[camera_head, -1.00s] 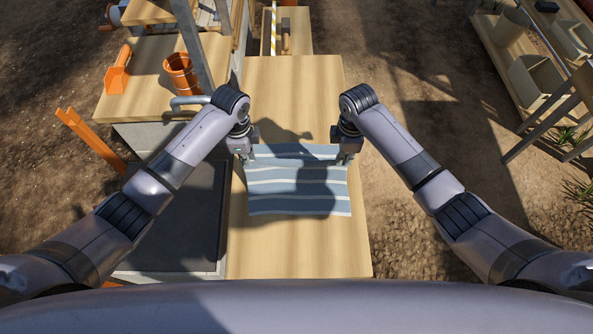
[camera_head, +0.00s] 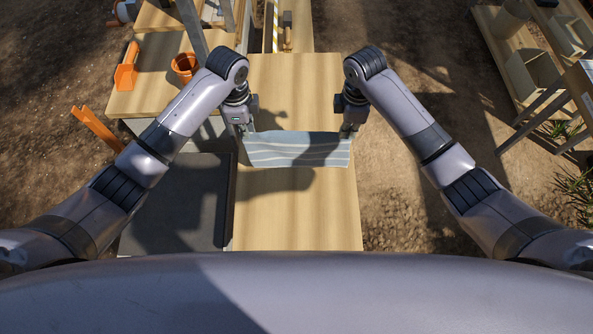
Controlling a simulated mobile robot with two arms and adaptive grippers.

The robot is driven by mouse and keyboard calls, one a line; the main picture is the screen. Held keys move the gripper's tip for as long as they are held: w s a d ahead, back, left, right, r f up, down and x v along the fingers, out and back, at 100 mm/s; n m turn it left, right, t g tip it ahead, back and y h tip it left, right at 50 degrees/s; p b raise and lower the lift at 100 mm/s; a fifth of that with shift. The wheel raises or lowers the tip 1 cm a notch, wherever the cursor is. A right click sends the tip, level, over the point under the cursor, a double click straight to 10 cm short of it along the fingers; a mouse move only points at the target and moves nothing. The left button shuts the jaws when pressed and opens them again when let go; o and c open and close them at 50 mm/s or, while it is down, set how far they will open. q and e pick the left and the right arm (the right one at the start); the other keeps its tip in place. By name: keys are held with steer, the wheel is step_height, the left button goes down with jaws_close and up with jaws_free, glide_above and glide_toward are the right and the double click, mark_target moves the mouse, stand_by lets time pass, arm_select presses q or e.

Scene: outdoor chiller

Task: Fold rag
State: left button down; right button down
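The rag (camera_head: 297,152) is blue-grey with pale stripes. It stretches across the wooden table between my two grippers and looks foreshortened, with its far edge held up and its striped face towards me. My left gripper (camera_head: 247,130) is at the rag's far left corner and appears shut on it. My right gripper (camera_head: 347,131) is at the far right corner and also appears shut on it. The fingertips are small and partly hidden, and I cannot tell whether the rag's near edge touches the table.
The wooden table (camera_head: 295,215) is bare in front of the rag. A dark panel (camera_head: 180,200) lies left of it. An orange pot (camera_head: 185,67) and an orange scoop (camera_head: 127,70) are on the left bench. A shelf with bins (camera_head: 533,75) stands at the far right.

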stand_by(0.6)
